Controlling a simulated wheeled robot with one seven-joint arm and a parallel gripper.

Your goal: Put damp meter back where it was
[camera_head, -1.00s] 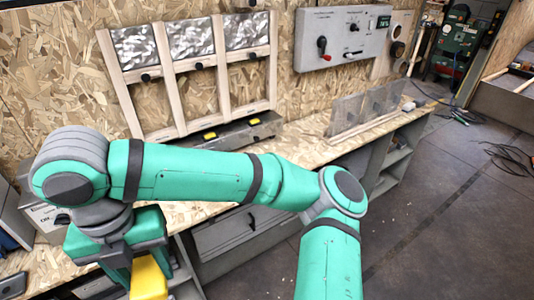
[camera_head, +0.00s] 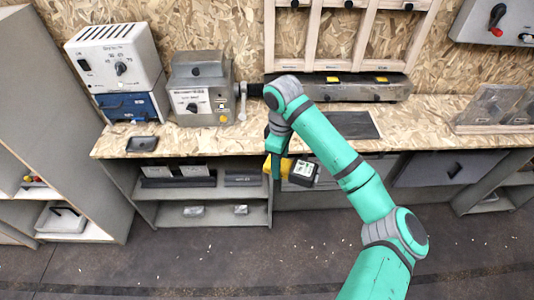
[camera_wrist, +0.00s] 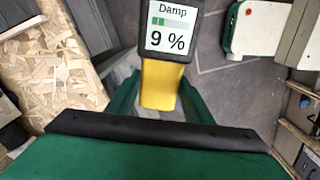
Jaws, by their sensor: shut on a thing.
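The damp meter (camera_head: 303,172) has a yellow grip and a dark head with a white screen. My gripper (camera_head: 276,160) is shut on its yellow grip, in front of the bench edge and at about the height just below the bench top. In the wrist view the meter's screen (camera_wrist: 168,35) reads "Damp" and 9 %, and the yellow grip sits between the fingers of my gripper (camera_wrist: 158,92). In the head view the meter's head points right, clear of the bench.
The bench top (camera_head: 430,125) carries a dark shallow tray (camera_head: 142,144), a grey machine (camera_head: 199,95) and a white box on a blue one (camera_head: 116,55). Open shelves (camera_head: 205,195) lie below. A cabinet (camera_head: 60,110) stands left. Bare bench shows between tray and arm.

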